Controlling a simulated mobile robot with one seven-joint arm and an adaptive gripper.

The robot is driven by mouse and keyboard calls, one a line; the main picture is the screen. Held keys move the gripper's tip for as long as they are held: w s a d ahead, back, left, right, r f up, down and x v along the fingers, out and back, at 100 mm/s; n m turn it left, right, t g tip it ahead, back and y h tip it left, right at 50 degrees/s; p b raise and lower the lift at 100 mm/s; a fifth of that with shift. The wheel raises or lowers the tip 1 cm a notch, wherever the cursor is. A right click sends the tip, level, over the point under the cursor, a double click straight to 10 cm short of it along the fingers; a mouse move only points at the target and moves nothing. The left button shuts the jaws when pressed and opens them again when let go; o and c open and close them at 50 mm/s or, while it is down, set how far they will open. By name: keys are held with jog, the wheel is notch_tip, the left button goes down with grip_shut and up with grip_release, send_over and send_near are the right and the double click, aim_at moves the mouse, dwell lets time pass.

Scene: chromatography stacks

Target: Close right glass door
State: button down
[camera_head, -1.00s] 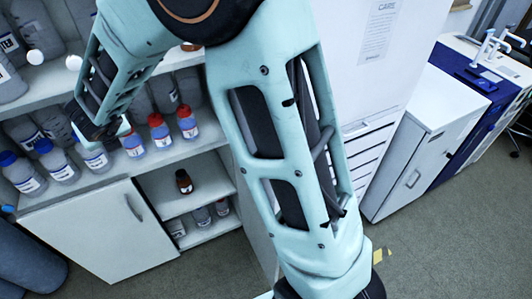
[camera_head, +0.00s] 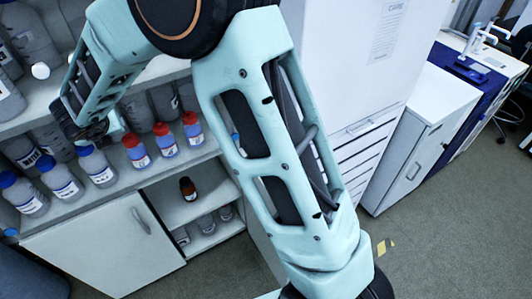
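No pane of glass is clearly recognisable in this view, so I cannot tell how the right glass door stands. The white shelf cabinet (camera_head: 100,207) fills the left side; its upper shelves, with bottles, show no visible door in front. My gripper (camera_head: 88,132) is a dark shape at the end of my pale teal arm, at upper left, in front of the bottle shelf. Its fingers are too small and dark to read, and I cannot tell whether it touches anything. My arm hides part of the cabinet's right side.
Red-capped bottles (camera_head: 165,140) and blue-capped bottles (camera_head: 62,178) stand on the shelf near my gripper. Below, a white door (camera_head: 100,250) is shut beside an open compartment with a brown bottle (camera_head: 188,189). A white cabinet (camera_head: 425,140) stands right; floor (camera_head: 450,240) is clear there.

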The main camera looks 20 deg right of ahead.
jog(key=shift+w+a+r, duration=0.1)
jog(key=shift+w+r, duration=0.05)
jog(key=shift+w, duration=0.15)
